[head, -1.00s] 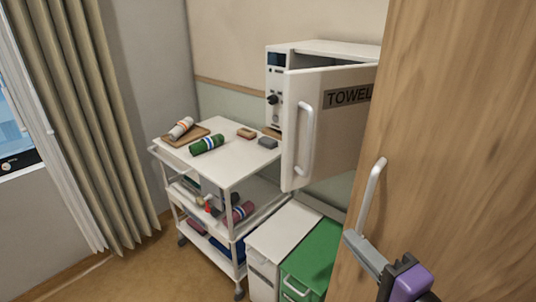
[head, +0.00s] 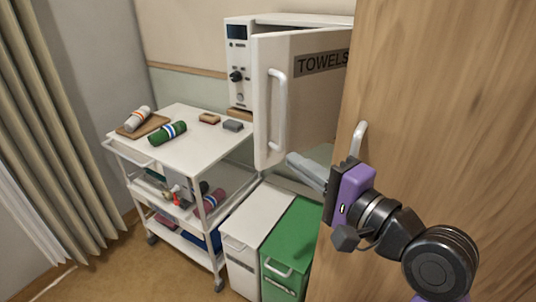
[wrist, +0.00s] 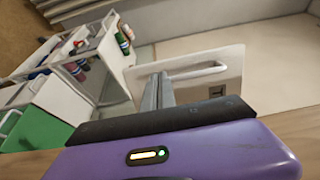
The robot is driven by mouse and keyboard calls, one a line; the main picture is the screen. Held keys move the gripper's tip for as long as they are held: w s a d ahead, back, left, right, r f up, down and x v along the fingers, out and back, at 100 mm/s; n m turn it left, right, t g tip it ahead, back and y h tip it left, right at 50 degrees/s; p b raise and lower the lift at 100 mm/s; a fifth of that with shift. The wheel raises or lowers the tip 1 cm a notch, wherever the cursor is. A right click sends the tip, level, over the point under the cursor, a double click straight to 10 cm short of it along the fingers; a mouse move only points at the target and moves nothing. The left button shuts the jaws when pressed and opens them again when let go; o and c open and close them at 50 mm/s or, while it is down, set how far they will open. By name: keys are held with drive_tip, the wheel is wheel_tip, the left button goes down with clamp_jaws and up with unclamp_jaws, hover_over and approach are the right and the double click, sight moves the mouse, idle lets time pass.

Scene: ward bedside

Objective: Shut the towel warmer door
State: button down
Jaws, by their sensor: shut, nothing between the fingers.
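The towel warmer (head: 238,62) is a white box with a dark display and knobs on its front, at the back of the head view. Its white door (head: 265,130), marked TOWELS, stands open toward me, with a pale vertical bar handle (head: 277,105). The door also shows in the wrist view (wrist: 230,62), with its handle (wrist: 197,72). My gripper (head: 296,163) is shut and empty. In the head view its fingertips appear by the lower right part of the door. I cannot tell whether they touch it. The warmer's inside is hidden by the door.
A wooden panel (head: 450,120) with a handle fills the right, close to my arm. A white trolley (head: 190,150) with rolled towels, a wooden tray and small blocks stands left. White (head: 258,212) and green (head: 300,230) bins stand below the door. Floor shows at lower left.

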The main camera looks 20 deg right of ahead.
sight(259, 136)
drive_tip(key=shift+w+f+b, duration=0.25)
drive_tip(key=shift+w+b, duration=0.05)
drive_tip(key=shift+b, duration=1.65)
drive_tip(key=b, duration=0.4)
drive_tip(key=shift+w, duration=0.1)
drive_tip(key=x, duration=0.3)
drive_tip(key=p+x, duration=0.1)
drive_tip(key=x, duration=0.5)
drive_tip(key=shift+d+r, duration=0.1)
drive_tip(key=shift+r, duration=0.15)
drive_tip(key=shift+h, duration=0.3)
